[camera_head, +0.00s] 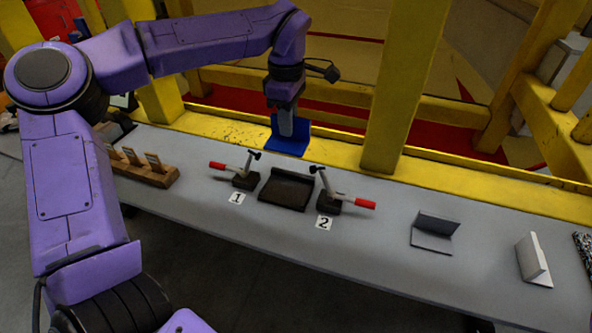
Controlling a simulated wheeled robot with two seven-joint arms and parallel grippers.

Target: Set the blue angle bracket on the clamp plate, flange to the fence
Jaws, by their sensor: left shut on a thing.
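A blue angle bracket (284,147) hangs below my left gripper (287,130), which is shut on it. Gripper and bracket are at the back of the table, in front of the yellow beam and above and behind the clamp plate. The dark clamp plate (284,193) lies on the grey table, with a low raised fence along its back edge. A toggle clamp with a red handle (238,172) stands at its left by label 1, and another (338,194) at its right by label 2. Both clamp arms are tilted up. My right gripper is not in view.
A dark grey angle bracket (434,232) and a white one (534,260) stand on the table (385,244) to the right. A wooden block with slots (146,168) is at the left. A yellow post (404,90) rises behind the table.

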